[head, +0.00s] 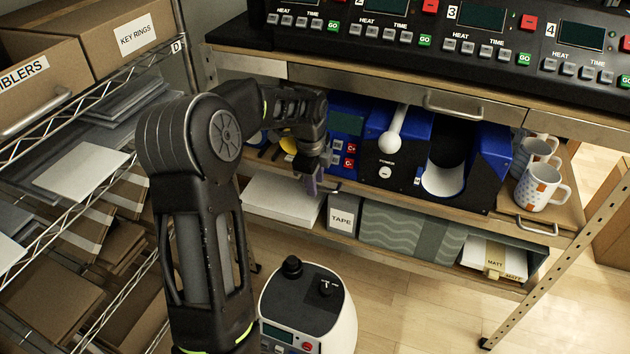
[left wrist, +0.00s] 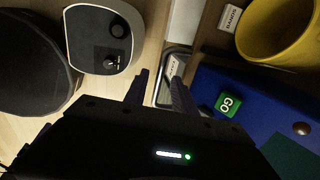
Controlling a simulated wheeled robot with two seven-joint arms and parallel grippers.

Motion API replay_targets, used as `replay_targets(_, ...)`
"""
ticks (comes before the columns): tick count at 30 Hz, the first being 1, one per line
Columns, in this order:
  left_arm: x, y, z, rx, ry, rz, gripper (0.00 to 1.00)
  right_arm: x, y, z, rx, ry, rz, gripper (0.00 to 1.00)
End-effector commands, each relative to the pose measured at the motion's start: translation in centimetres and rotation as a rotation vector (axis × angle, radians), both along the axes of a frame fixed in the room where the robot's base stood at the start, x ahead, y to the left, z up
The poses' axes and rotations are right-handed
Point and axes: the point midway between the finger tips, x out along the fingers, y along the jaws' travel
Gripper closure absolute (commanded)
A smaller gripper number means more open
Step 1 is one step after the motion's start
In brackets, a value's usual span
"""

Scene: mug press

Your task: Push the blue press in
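The blue press (head: 485,140) stands on the middle shelf under the counter in the head view. It has black front panels, a white lever with a round knob (head: 388,143) and a curved white-lined opening (head: 440,180). A blue control box (head: 345,125) with a display and red buttons joins its left side. My left gripper (head: 311,186) is in front of the control box, near the shelf's front edge, left of the lever. In the left wrist view its fingers (left wrist: 159,90) are apart with nothing between them. A blue surface with a green GO button (left wrist: 228,104) lies beside them.
Patterned mugs (head: 541,188) stand right of the press. A drawer (head: 470,105) and counter (head: 250,62) overhang the shelf. A TAPE box (head: 342,215) sits below. A wire rack (head: 95,75) with boxes is left. A yellow container (left wrist: 278,30) shows in the wrist view.

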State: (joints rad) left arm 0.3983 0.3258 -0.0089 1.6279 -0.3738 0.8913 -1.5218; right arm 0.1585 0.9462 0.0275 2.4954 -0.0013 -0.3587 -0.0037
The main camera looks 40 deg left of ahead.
Motion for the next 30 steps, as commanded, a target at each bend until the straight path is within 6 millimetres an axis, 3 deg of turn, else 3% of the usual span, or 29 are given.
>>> replay_targets(3, 0.00, 0.00, 0.02, 0.000, 0.000, 0.000, 0.68, 0.00, 0.00, 0.01, 0.000, 0.000, 0.000, 1.00)
replay_targets(15, 0.00, -0.01, 0.05, 0.000, 0.000, 0.000, 1.00, 0.00, 0.00, 0.01, 0.000, 0.000, 0.000, 1.00)
replay_targets(30, 0.01, -0.01, 0.06, 0.000, 0.000, 0.000, 1.00, 0.00, 0.00, 0.01, 0.000, 0.000, 0.000, 1.00)
